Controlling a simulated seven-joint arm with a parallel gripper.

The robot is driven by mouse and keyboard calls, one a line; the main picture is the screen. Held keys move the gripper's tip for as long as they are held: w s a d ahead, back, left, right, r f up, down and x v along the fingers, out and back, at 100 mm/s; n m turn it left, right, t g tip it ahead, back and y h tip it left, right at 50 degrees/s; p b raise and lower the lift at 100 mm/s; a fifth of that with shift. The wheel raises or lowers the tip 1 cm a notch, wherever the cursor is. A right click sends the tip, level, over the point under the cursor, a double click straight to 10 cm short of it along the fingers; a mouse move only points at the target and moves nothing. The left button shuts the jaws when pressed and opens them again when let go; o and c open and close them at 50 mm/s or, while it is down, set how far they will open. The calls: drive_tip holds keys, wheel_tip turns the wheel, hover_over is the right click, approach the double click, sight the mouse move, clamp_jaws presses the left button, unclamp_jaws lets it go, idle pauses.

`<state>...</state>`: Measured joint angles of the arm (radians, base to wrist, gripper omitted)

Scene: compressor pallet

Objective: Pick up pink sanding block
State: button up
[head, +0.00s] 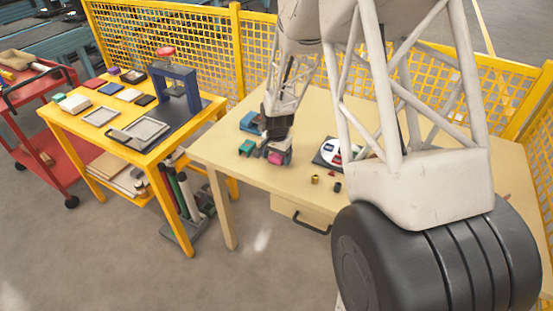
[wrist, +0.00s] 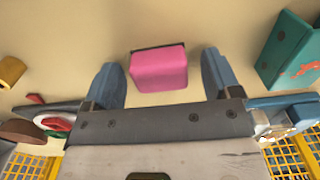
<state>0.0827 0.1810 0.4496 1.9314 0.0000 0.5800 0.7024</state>
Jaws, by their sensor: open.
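The pink sanding block (wrist: 159,70) lies on the beige table, with a thin dark edge along its far side. In the wrist view it sits between the two spread fingers of my gripper (wrist: 160,82), with a gap on each side. In the head view the pink block (head: 275,158) shows just below my gripper (head: 279,150), near the table's front left part. My gripper is open and holds nothing. I cannot tell how far above the table the fingertips are.
A teal box (wrist: 289,50) with an orange mark stands right of the block in the wrist view. A brass-coloured cylinder (head: 315,179) and a small dark piece (head: 337,187) stand to the right in the head view. A yellow workbench (head: 183,143) with a press is at left.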

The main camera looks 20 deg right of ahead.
sight(277, 156)
idle(0.5)
drive_tip(key=c, duration=1)
drive_tip(key=shift+r, duration=0.1)
drive_tip(key=shift+r, duration=0.8)
drive_tip(key=shift+s+r, duration=0.15)
drive_tip(key=shift+r, duration=0.8)
drive_tip(key=s, duration=0.5)
drive_tip(key=s+r, duration=0.1)
drive_tip(key=s, duration=0.4)
drive_tip(key=s+a, duration=0.1)
drive_tip(key=s, duration=0.4)
drive_tip(key=shift+s+a+r, duration=0.1)
drive_tip(key=shift+s+r, duration=0.05)
drive_tip(key=shift+s, duration=0.15)
